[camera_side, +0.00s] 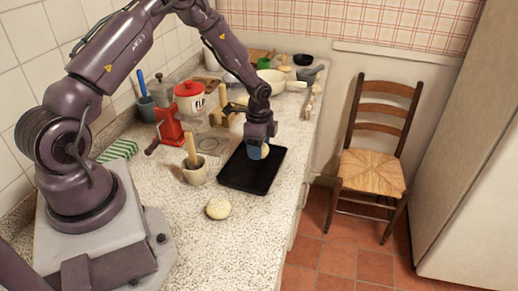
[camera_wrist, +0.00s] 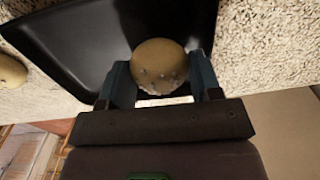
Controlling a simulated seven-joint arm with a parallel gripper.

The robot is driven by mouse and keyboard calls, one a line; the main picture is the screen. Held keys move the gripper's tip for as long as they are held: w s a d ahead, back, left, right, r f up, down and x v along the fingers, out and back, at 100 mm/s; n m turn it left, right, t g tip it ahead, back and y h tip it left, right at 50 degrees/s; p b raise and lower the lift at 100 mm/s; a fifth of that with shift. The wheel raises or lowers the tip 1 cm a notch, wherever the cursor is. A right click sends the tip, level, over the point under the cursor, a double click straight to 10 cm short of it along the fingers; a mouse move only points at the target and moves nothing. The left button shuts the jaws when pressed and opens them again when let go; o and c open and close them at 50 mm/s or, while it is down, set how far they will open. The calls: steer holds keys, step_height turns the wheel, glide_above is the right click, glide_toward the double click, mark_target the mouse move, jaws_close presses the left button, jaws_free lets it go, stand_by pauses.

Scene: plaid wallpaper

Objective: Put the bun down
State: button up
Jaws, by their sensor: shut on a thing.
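A round, pale bun (camera_wrist: 160,64) is between the two fingers of my gripper (camera_wrist: 162,85) in the wrist view. In the side view the bun (camera_side: 265,151) shows only partly beside the blue fingers of my gripper (camera_side: 258,150). My gripper is shut on this bun, low over a black tray (camera_side: 262,178). The tray (camera_wrist: 80,30) fills much of the wrist view behind the bun. I cannot tell whether the bun touches the tray. A second pale bun (camera_side: 218,207) lies on the speckled counter in front of the tray; it also shows at the wrist view's left edge (camera_wrist: 10,71).
A mortar with a pestle (camera_side: 194,172) stands just left of the tray. A red grinder (camera_side: 169,126), a red-lidded canister (camera_side: 190,98) and a striped cloth (camera_side: 119,149) are further left. The counter's front area (camera_side: 215,250) is clear. A chair (camera_side: 372,170) stands on the floor.

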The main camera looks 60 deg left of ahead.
steer(key=shift+f, duration=0.65)
steer(key=shift+f, duration=0.2)
steer(key=o, duration=0.6)
steer(key=shift+o, duration=0.2)
steer(key=shift+r, duration=0.1)
